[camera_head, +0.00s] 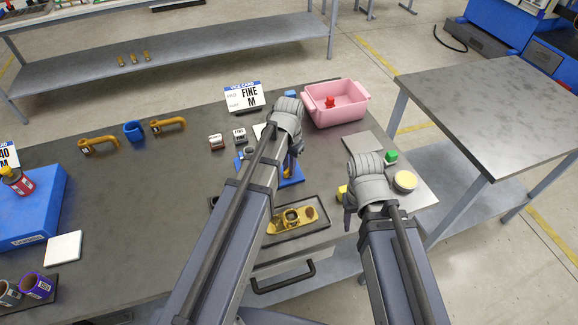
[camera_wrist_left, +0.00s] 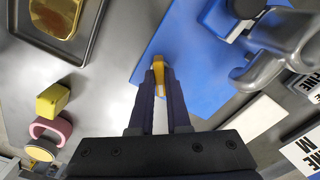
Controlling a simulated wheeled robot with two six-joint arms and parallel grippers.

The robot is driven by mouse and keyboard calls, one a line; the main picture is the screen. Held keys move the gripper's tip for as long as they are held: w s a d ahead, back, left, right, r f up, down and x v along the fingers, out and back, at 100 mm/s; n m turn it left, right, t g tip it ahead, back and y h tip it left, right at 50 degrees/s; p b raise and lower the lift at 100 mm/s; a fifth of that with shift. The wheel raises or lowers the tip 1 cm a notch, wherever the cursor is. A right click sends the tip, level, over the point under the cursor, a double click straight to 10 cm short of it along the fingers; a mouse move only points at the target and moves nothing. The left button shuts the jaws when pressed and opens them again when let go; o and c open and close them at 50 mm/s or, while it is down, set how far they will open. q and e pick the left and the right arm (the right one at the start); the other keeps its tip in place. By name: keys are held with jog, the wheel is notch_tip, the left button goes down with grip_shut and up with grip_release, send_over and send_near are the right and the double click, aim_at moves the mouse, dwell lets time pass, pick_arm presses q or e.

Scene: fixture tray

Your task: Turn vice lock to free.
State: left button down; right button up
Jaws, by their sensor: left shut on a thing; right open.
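The blue vice (camera_head: 292,181) stands on the table, mostly hidden behind my left arm in the head view. In the left wrist view its blue base (camera_wrist_left: 195,60) fills the upper middle, with grey vice parts (camera_wrist_left: 265,65) at upper right. A small yellow lock lever (camera_wrist_left: 158,62) sits at the base's edge. My left gripper (camera_wrist_left: 160,80) is shut on this lever, with its tip showing between the fingers. My right gripper (camera_head: 349,212) is open, low over the table to the right of the vice, apart from it.
A dark tray with a gold fixture part (camera_head: 291,219) lies in front of the vice. A yellow block, green block (camera_head: 391,156) and round yellow-topped item (camera_head: 405,181) crowd the right.

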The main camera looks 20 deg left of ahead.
pick_arm(q)
jog(key=m, duration=0.3)
jog(key=shift+m, duration=2)
jog(key=c, duration=0.9)
grip_release()
pick_arm(e)
jog(key=shift+r, duration=0.1)
pick_arm(q)
notch_tip(320, 180, up, 8)
jog(key=p, duration=0.8)
jog(key=shift+f, duration=0.1)
pick_arm(e)
notch_tip(320, 180, up, 8)
jog(key=shift+f, duration=0.2)
